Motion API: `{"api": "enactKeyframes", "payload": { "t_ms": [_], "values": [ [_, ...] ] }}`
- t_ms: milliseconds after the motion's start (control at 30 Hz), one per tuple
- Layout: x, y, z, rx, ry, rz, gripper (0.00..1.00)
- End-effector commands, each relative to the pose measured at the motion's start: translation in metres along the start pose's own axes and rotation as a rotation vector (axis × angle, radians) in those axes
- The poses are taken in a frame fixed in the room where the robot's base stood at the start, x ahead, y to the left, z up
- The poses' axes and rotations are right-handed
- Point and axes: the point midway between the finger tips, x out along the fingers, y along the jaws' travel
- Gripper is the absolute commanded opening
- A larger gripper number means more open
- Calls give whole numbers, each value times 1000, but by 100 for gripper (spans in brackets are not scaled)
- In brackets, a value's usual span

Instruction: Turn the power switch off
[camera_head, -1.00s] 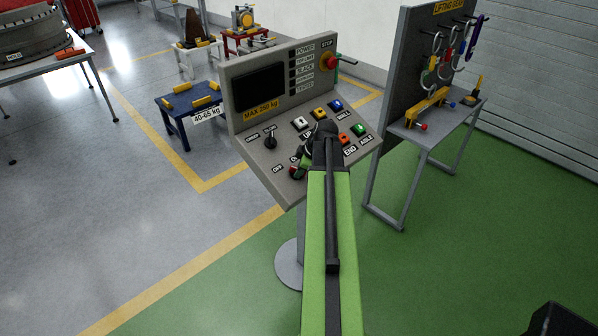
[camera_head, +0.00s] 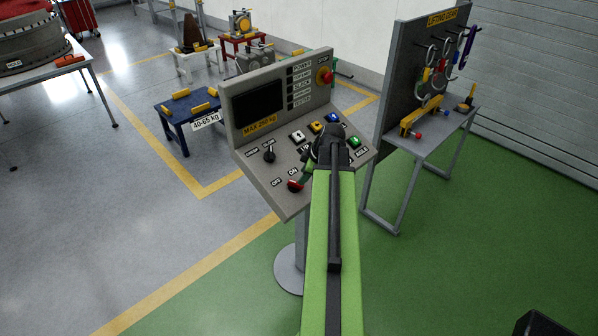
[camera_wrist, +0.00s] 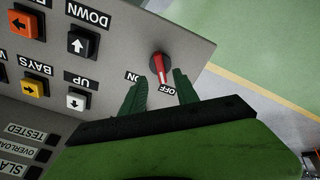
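The power switch (camera_head: 295,186) is a red rotary knob low on the left of the grey control panel's sloped face, beside OFF and ON labels. In the wrist view the red knob (camera_wrist: 158,67) has a pale stripe. Its lower end appears to point toward the OFF label (camera_wrist: 167,90); the exact angle is hard to judge. My gripper (camera_wrist: 157,82) is open, with its green fingers apart on either side below the knob and nothing held. Contact with the knob is not visible. In the head view my gripper (camera_head: 308,172) is mostly hidden behind my arm.
A black selector knob (camera_head: 269,154) and coloured push buttons (camera_head: 332,117) share the panel. A red stop button (camera_head: 325,77) sits at its upper right. A lifting-gear stand (camera_head: 420,110) stands at the right.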

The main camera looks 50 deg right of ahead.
Motion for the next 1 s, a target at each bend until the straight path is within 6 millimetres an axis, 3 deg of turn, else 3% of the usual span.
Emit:
{"api": "enactKeyframes", "payload": {
  "t_ms": [33,100,300,400,1000],
  "values": [
    [-25,2,-5,1,0,0,36],
    [-43,2,-5,0,0,1,36],
    [-81,1,-4,0,1,1,36],
    [-91,1,-2,-1,1,1,36],
    [-94,0,0,0,1,1,36]
  ]
}}
